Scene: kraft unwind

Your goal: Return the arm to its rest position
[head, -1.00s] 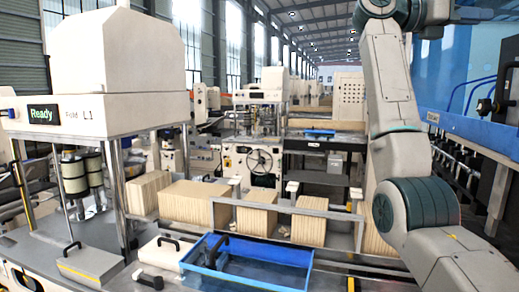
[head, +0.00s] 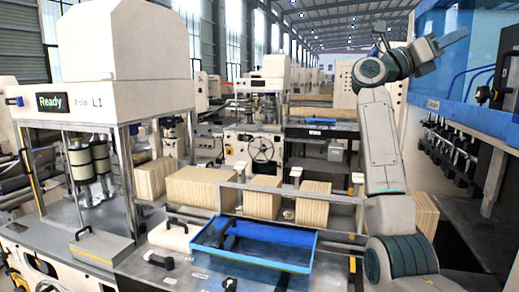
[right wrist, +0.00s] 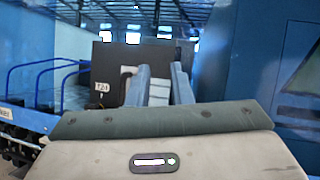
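My right arm rises from the lower right of the head view and bends near the top, with its right gripper (head: 455,38) held high, pointing right in front of the blue machine. In the right wrist view the gripper's two fingers (right wrist: 162,78) stand apart with a gap between them. Nothing is seen held there. My left arm and left gripper are not in view.
A blue tray (head: 252,262) lies on the bench below, left of my right arm. Cream striped stacks (head: 200,188) stand behind it along a metal rail. The blue machine (head: 470,85) is close on the right. A "Ready" screen (head: 63,101) shows at left.

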